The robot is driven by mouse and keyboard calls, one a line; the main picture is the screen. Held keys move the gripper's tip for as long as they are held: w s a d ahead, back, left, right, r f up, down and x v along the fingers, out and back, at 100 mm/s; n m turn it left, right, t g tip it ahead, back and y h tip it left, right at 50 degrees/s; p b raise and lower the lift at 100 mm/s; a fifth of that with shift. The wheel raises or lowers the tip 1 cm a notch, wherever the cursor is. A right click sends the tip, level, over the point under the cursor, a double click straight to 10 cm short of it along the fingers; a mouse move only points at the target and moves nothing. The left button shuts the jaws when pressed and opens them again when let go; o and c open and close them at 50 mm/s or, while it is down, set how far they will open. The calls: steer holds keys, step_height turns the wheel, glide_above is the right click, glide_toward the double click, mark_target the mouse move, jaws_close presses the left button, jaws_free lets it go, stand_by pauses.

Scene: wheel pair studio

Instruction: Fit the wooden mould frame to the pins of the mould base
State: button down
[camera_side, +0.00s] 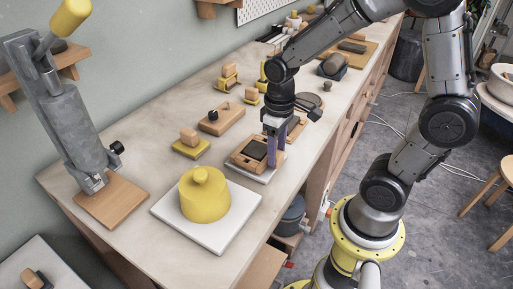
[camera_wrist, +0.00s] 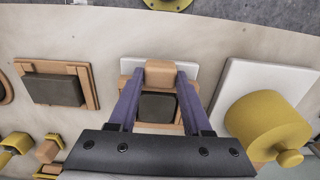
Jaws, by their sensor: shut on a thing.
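The wooden mould frame (camera_side: 244,160) is a brown rectangle around a dark block (camera_side: 255,150), near the front edge of the bench. In the wrist view its light wooden grip block (camera_wrist: 161,73) sits between the purple fingertips of my gripper (camera_wrist: 160,80). My gripper also shows in the side view (camera_side: 275,158), pointing down and shut on the frame's block. The dark block (camera_wrist: 158,107) shows inside the frame. A pale plate (camera_side: 262,177) lies under the frame. The pins are hidden, and I cannot tell whether the frame is seated or just above.
A yellow round lidded piece (camera_side: 205,200) stands on a white board (camera_side: 235,220) beside the frame. A similar wooden frame with a dark block (camera_wrist: 55,88) lies on the other side. Small yellow and wooden pieces (camera_side: 191,142) sit behind. A grey lever press (camera_side: 65,110) stands at left.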

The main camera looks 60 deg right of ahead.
steer(key=shift+f, duration=0.45)
steer(key=shift+c, duration=1.3)
jaws_free()
step_height(320, 180, up, 14)
steer(key=shift+f, duration=0.1)
